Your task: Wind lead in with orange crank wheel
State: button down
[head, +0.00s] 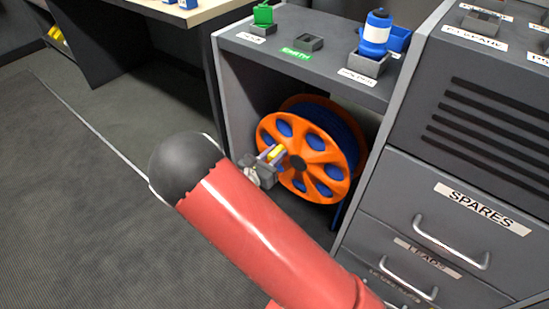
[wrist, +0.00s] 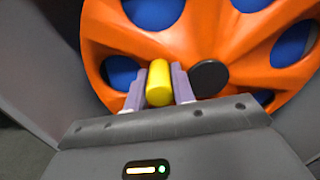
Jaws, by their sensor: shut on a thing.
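The orange crank wheel (head: 318,148) stands upright inside the open grey cabinet bay. Blue lead (head: 346,120) is wound on the drum behind it, and blue also shows through the wheel's holes. A yellow crank handle (wrist: 159,84) sticks out from the wheel's face, left of the dark hub (wrist: 208,78). My gripper (head: 268,156) is at the left of the wheel. In the wrist view my gripper (wrist: 160,86) has its two pale purple fingers on either side of the yellow handle, shut on it. The handle's base is hidden.
The bay's left wall (head: 235,110) and the drawer unit (head: 440,220) flank the wheel. A blue and white bottle (head: 375,35) and a green item (head: 263,14) stand on the cabinet top. Open floor (head: 70,200) lies to the left.

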jog(key=m, duration=0.1)
jog(key=r+m, duration=0.1)
jog(key=m+b, duration=0.1)
jog(key=shift+s+d+r, duration=0.15)
jog(key=shift+s+d, duration=0.15)
jog(key=m+b, duration=0.1)
jog(key=s+d+r+m+b, duration=0.1)
jog(key=m, duration=0.1)
jog(key=shift+d+r+m, duration=0.1)
jog(key=shift+m, duration=0.2)
jog(key=d+m+b, duration=0.1)
jog(key=m+b, duration=0.1)
jog(key=s+r+m+b, duration=0.1)
jog(key=m+b, duration=0.1)
jog(key=s+d+m+b, duration=0.1)
jog(key=m+b, duration=0.1)
jog(key=shift+d+r+b, duration=0.25)
jog(key=shift+d+b, duration=0.05)
jog(key=shift+b, duration=0.05)
jog(key=c, duration=1.5)
grip_release()
jog(key=shift+o, duration=0.2)
send_near(299, 146)
jog(key=shift+s+a+f+p, duration=0.2)
jog(key=shift+s+a+p, duration=0.1)
jog(key=shift+s+a, duration=0.2)
